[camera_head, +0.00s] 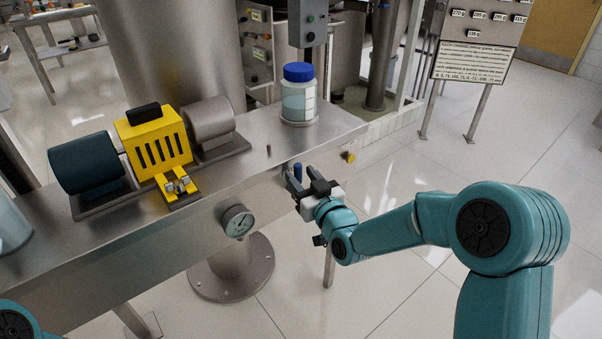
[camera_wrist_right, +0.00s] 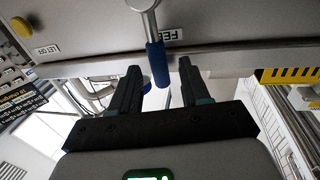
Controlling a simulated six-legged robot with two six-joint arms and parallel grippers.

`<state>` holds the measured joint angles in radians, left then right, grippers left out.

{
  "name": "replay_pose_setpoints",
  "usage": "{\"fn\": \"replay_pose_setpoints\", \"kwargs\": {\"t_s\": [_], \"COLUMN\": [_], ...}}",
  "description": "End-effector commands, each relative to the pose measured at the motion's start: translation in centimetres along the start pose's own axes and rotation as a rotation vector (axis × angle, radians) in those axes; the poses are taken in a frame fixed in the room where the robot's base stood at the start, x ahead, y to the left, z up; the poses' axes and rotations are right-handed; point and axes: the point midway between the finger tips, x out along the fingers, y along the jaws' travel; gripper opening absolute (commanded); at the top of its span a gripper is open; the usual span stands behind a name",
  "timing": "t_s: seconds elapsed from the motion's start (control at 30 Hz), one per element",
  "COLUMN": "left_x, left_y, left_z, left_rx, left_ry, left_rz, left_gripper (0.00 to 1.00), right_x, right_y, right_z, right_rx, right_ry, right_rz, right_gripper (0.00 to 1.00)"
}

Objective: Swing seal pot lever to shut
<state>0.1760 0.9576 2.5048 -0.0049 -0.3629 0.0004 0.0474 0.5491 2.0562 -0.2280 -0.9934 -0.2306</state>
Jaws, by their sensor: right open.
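A lever with a blue grip (camera_head: 298,171) hangs from the front face of the steel bench, partly hidden by my gripper. In the right wrist view its metal arm runs down to the blue grip (camera_wrist_right: 157,64), beside a label that reads "FEE" before it is cut off. My right gripper (camera_head: 303,184) is open in front of the bench face. In the right wrist view the blue grip appears between the two fingertips (camera_wrist_right: 159,67), with a gap on each side. I cannot tell how deep it sits between them. My left gripper is out of view.
A yellow knob (camera_head: 349,157) is to the right of the lever, and a pressure gauge (camera_head: 237,221) to the left. On the steel bench (camera_head: 235,178) stand a blue-lidded jar (camera_head: 299,95) and a yellow-housed machine (camera_head: 155,146). Open floor lies right of the bench.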

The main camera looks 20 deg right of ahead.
Motion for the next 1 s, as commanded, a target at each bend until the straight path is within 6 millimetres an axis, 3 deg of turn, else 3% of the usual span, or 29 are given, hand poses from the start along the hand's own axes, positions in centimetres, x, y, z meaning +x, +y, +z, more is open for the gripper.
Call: {"fn": "replay_pose_setpoints", "kwargs": {"t_s": [0.13, 0.4, 0.57, 1.0], "left_x": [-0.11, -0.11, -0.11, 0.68], "left_y": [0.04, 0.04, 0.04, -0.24], "left_z": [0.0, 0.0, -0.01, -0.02], "left_rx": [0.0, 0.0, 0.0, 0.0], "left_ry": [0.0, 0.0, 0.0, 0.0], "left_rz": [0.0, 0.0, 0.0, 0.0], "left_gripper": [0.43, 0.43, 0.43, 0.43], "right_x": [1.06, 1.21, 1.2, 1.27], "right_y": [0.0, 0.01, 0.01, 0.48], "right_z": [-0.03, -0.01, -0.01, 0.17], "right_rx": [0.0, 0.001, 0.001, 0.057], "right_ry": [0.001, 0.0, 0.0, -0.01], "right_rz": [0.0, 0.0, 0.0, 0.001], "right_gripper": [0.46, 0.46, 0.0, 0.0]}}
